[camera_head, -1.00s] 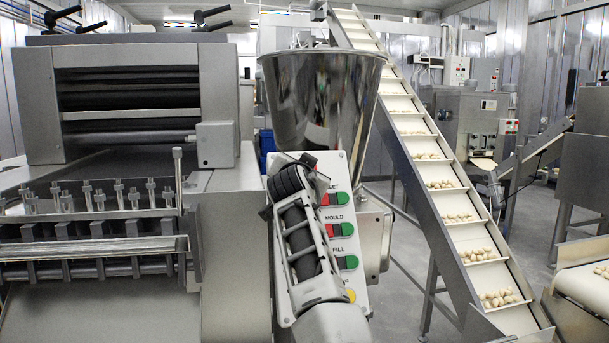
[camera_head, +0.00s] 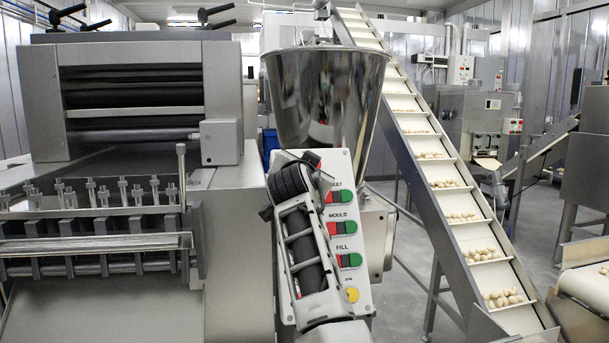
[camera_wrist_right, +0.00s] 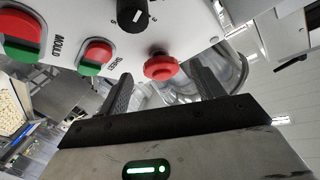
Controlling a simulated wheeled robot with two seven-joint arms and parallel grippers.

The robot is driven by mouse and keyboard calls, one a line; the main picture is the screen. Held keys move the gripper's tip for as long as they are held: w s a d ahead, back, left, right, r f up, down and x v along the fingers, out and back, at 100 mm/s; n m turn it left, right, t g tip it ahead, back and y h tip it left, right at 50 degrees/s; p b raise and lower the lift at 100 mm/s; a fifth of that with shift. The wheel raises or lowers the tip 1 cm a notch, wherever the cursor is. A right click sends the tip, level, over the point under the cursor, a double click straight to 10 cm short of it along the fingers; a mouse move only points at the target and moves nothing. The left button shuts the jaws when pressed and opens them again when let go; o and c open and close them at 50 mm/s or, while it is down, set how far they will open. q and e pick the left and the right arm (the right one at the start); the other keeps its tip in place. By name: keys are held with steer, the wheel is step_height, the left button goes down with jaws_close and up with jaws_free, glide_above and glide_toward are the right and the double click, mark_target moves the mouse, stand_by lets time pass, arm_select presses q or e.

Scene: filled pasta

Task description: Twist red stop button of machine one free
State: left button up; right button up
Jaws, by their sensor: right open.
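The red stop button (camera_wrist_right: 161,66) of the machine is a round mushroom knob on the light control panel (camera_wrist_right: 200,25). In the right wrist view it stands between the two fingers of my right gripper (camera_wrist_right: 162,76), with a gap on both sides. The gripper is open and empty. In the head view my right gripper (camera_head: 322,178) is at the upper part of the panel (camera_head: 330,265), below the steel hopper (camera_head: 325,95). There the gripper hides the stop button. My left gripper is not in view.
A black selector knob (camera_wrist_right: 132,14) sits beside the stop button. Red-green switches for sheet (camera_wrist_right: 95,55), mould (camera_wrist_right: 22,35) and fill (camera_head: 345,261) line the panel, with a yellow button (camera_head: 352,295) below. A conveyor (camera_head: 460,217) rises at right; the roller machine (camera_head: 130,95) stands left.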

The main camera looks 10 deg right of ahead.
arm_select(q)
steer(key=shift+b, duration=0.35)
arm_select(e)
steer(key=v, duration=0.5)
steer(key=shift+s, duration=0.1)
steer(key=shift+r, duration=0.1)
